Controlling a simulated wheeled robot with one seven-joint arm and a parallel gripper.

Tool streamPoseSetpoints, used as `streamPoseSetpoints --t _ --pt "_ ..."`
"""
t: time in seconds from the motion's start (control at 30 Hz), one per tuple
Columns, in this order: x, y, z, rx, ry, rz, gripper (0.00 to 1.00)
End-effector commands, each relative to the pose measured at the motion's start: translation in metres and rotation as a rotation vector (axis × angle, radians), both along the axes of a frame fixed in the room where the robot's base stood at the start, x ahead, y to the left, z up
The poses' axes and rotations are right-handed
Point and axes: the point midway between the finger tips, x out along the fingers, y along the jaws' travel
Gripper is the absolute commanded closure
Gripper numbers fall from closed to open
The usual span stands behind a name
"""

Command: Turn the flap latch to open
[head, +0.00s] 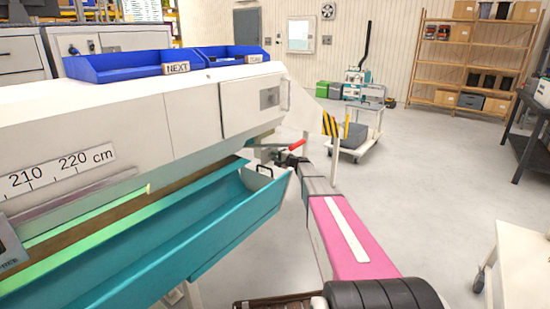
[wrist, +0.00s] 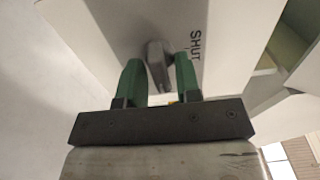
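In the wrist view, the flap latch (wrist: 158,63) is a small grey lever on a pale surface. Dark lettering reading "SHUT" (wrist: 195,47) is printed sideways to its right. My gripper (wrist: 158,75) has two green fingers, standing apart on either side of the latch. The latch is closer to the right finger, with a gap on its left; I cannot tell whether the right finger touches it. In the head view my pink arm reaches toward the machine's right end; the fingers and this latch cannot be made out there.
The long white machine (head: 150,110) fills the left, with a teal trough (head: 230,225) below and blue bins (head: 120,67) on top. A red-handled lever (head: 297,145) is near my arm. A trolley (head: 362,140) stands behind. Floor to the right is mostly clear.

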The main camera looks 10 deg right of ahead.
Motion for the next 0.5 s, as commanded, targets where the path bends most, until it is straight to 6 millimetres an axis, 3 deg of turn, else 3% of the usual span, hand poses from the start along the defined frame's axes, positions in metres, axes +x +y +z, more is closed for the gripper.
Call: streamPoseSetpoints --t 0.5 --pt "-0.0077 -0.0069 0.0001 -0.001 -0.001 -0.001 0.62"
